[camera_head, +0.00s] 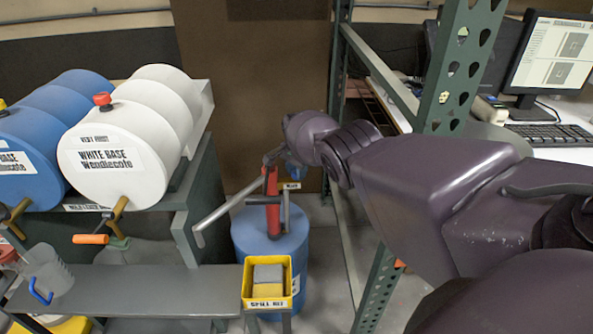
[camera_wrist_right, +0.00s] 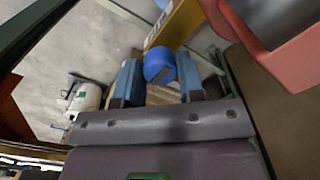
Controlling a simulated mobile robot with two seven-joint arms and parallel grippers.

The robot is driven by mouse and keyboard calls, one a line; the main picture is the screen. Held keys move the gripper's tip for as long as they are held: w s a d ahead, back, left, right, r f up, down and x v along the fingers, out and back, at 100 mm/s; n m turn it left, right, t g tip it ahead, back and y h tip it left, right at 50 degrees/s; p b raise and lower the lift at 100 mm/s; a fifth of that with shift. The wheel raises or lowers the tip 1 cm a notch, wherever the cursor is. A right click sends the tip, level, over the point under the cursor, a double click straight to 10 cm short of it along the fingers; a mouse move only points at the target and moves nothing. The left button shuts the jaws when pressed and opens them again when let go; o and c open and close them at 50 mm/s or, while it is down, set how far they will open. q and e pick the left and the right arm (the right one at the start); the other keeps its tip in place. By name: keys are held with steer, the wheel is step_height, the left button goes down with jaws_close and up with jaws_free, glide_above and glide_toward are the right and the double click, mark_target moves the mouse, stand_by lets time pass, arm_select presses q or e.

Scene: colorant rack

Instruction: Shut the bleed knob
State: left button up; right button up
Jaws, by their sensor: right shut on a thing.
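A blue round knob (camera_wrist_right: 160,66) sits between the blue-grey fingers of my right gripper (camera_wrist_right: 159,80) in the right wrist view, and the gripper is shut on it. In the head view my right gripper (camera_head: 290,162) is at the top of the red hand pump (camera_head: 272,205), on the blue drum (camera_head: 258,246). The knob is hard to tell from the fingers there. The pump's grey lever (camera_head: 222,209) slants down to the left. My left gripper is not in view.
Left stand a white drum (camera_head: 112,168) and a blue drum (camera_head: 30,150) on a rack. A yellow bin (camera_head: 246,300) is in front of the pump drum, beside a grey shelf (camera_head: 130,290). A green perforated post (camera_head: 455,75) stands close behind my right arm.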

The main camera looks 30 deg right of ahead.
steer(key=shift+f, duration=0.1)
steer(key=o, duration=0.9)
step_height(320, 180, up, 8)
steer(key=p, duration=0.5)
steer(key=shift+f+p, duration=0.2)
steer(key=shift+p, duration=0.1)
steer(key=shift+r+p, duration=0.65)
steer(key=shift+r, duration=0.1)
steer(key=shift+r+p, duration=0.55)
steer(key=shift+r, duration=0.35)
